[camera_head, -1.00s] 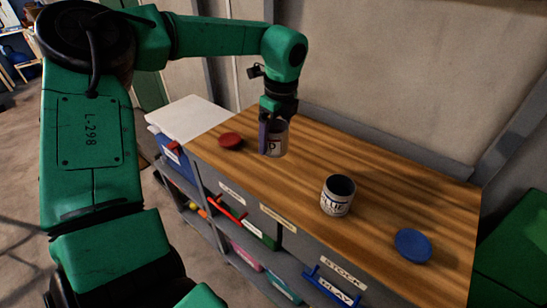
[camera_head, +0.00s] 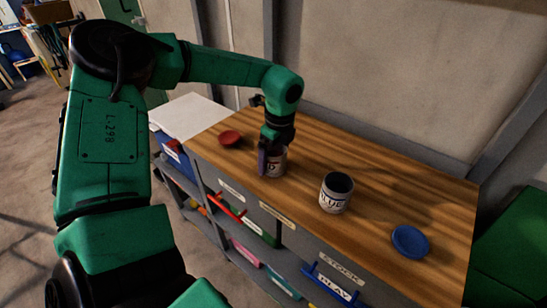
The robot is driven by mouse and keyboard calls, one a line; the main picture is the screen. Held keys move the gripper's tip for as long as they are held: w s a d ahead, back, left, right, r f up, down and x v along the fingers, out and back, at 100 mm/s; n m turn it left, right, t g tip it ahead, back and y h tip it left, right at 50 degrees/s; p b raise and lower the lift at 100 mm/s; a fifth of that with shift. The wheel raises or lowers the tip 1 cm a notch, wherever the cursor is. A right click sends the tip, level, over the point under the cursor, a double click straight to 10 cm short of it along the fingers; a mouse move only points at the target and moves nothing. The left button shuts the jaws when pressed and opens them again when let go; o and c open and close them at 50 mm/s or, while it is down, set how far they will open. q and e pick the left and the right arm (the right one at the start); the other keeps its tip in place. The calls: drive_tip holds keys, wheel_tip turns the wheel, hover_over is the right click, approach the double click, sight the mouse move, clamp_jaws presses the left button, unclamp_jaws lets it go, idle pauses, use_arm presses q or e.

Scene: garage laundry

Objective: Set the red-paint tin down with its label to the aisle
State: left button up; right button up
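The red-paint tin (camera_head: 277,163) is a small pale tin with part of its label, ending in a "D", facing the front of the wooden bench (camera_head: 390,180). My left gripper (camera_head: 271,157) comes down over it from above, with one finger along its left side, and is shut on it. The other finger is mostly hidden. The tin is upright, at or just above the bench top; I cannot tell whether it touches. A red lid (camera_head: 230,138) lies to its left. My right gripper is out of view.
An open tin labelled BLUE (camera_head: 336,194) stands to the right, with a blue lid (camera_head: 410,242) beyond it. Labelled drawers and shelves with coloured items are under the bench front. A white-topped unit (camera_head: 192,117) adjoins the left end.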

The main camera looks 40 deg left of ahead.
use_arm(q)
drive_tip(key=shift+r, duration=0.1)
drive_tip(key=shift+r+p, duration=0.3)
drive_tip(key=shift+p, duration=0.05)
wheel_tip(320, 180, up, 12)
drive_tip(key=d+b, duration=0.1)
drive_tip(key=shift+d+f+b, duration=0.25)
drive_tip(key=shift+b, duration=0.05)
drive_tip(key=shift+f, duration=0.1)
